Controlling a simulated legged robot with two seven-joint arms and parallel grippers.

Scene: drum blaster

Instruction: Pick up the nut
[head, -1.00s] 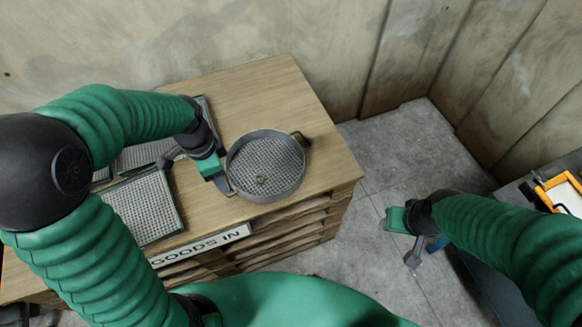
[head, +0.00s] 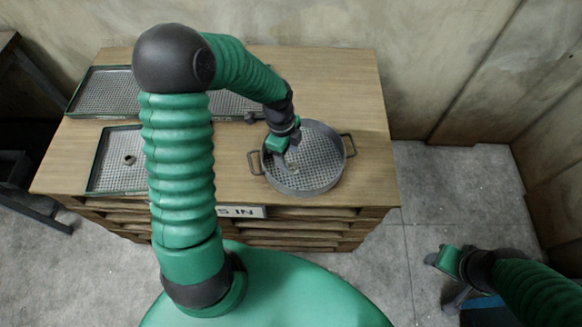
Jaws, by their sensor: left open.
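A small nut (head: 293,167) lies in the left part of the round metal pan (head: 325,178), which has a perforated floor and two side handles. The pan stands on the wooden cabinet top. My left gripper (head: 282,158) is open and reaches down over the pan's left part, close to the nut. Its fingers partly hide the area around the nut, and I cannot tell whether they touch it. Another small round piece, seemingly a nut (head: 129,160), lies on the front left tray (head: 104,176). My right gripper (head: 443,280) is open and empty, low at the right, away from the cabinet.
The wooden cabinet (head: 362,100) has a long perforated tray (head: 98,92) at the back left. A sign (head: 243,212) is on its front edge. A wall stands behind. A dark table (head: 30,205) is at the far left. Grey floor (head: 375,250) is free right of the cabinet.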

